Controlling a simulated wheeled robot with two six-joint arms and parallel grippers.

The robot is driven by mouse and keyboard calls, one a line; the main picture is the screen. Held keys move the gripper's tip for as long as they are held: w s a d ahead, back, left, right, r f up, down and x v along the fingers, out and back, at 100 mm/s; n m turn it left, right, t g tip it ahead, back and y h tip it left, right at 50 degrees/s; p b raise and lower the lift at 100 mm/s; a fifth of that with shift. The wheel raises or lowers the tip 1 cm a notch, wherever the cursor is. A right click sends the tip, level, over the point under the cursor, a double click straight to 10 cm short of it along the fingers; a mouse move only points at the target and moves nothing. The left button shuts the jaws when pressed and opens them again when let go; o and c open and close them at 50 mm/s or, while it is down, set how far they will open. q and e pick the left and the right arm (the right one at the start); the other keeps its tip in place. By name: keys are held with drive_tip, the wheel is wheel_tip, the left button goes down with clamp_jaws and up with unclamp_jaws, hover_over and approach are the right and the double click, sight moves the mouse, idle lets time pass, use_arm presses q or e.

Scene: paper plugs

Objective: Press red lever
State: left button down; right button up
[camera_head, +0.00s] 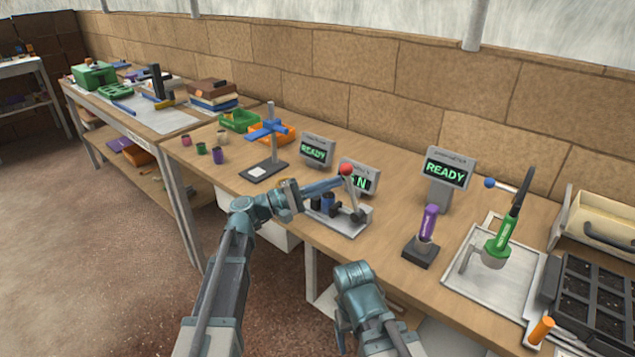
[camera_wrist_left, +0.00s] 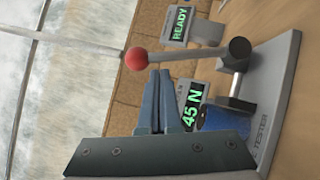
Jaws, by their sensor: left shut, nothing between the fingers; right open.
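The red lever is a grey rod with a red ball (camera_head: 347,169) on top, standing up from a tester with a grey base (camera_head: 345,222) on the bench. In the left wrist view the red ball (camera_wrist_left: 136,59) is just past my fingertips, and the rod runs right to a dark pivot. My left gripper (camera_head: 338,182) is shut and empty, with its tips close to the ball. I cannot tell whether they touch. It also shows in the left wrist view (camera_wrist_left: 160,78). My right arm shows low in the head view, but its fingertips are not visible.
A tester screen (camera_wrist_left: 192,107) reads 45 N; my arm and the lever partly cover it in the head view. Two other screens read READY (camera_head: 316,152) (camera_head: 447,172). A purple-handled tool (camera_head: 428,222) and a green-handled tool (camera_head: 500,238) stand right.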

use_arm(q)
drive_tip(key=shift+s+d+r, duration=0.1)
drive_tip(key=shift+d, duration=0.15)
drive_tip(key=s+d+r+m+g+y+p, duration=0.1)
drive_tip(key=s+d+m+y+p, duration=0.3)
drive_tip(key=p, duration=0.7)
drive_tip(key=shift+s+d+r+m+g+y, duration=0.3)
drive_tip(key=shift+d+r+m, duration=0.25)
drive_tip(key=shift+d+m, duration=0.8)
drive_tip(key=shift+a+m, duration=0.2)
drive_tip(key=shift+m, duration=0.05)
drive_tip(key=shift+w, duration=0.1)
